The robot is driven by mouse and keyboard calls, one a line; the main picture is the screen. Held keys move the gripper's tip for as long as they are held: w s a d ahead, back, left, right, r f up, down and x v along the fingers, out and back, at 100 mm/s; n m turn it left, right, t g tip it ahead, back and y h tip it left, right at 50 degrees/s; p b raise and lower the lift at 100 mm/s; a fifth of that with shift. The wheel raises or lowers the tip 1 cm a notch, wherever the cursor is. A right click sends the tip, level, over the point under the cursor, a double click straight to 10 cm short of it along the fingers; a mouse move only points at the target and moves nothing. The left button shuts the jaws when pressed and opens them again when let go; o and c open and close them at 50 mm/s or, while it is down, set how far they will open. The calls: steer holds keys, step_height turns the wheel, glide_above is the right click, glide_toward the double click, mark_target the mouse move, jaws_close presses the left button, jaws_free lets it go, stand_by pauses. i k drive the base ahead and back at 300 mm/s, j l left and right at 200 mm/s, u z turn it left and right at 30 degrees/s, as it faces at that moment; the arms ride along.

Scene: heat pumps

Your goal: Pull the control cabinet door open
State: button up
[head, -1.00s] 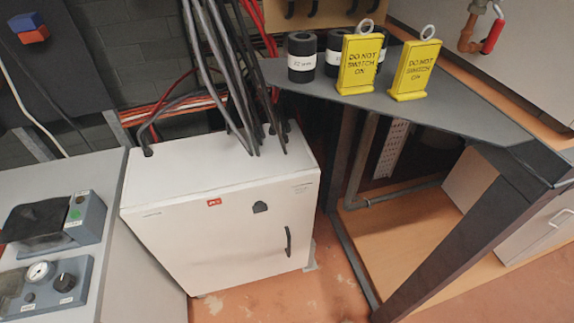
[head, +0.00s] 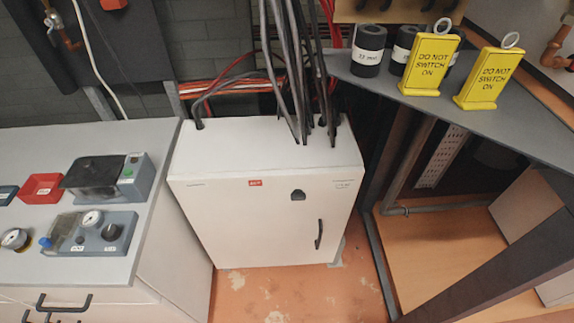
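The control cabinet (head: 262,213) is a white box standing on the floor in the middle of the head view. Its front door looks shut. A dark vertical handle (head: 319,234) sits near the door's right edge. A small dark lock or latch (head: 298,195) is above and left of it, and a small red label (head: 255,183) is near the top edge. Several thick black cables (head: 290,70) enter the cabinet's top. My gripper is not in this view, so its state and its place relative to the handle are hidden.
A grey-topped bench with gauges and control boxes (head: 95,233) stands close on the left; black handles show on its front. A dark table (head: 480,118) with yellow "do not switch on" tags (head: 430,62) and black rolls stands on the right. Reddish floor (head: 290,292) lies free before the cabinet.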

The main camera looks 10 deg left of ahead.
mark_target(246, 220)
steer(key=i+l+u, duration=0.1)
steer(key=u, duration=0.25)
steer(key=i+l+u, duration=0.15)
steer(key=i+u, duration=0.2)
steer(key=i+l+u, duration=0.15)
steer(key=u, duration=0.2)
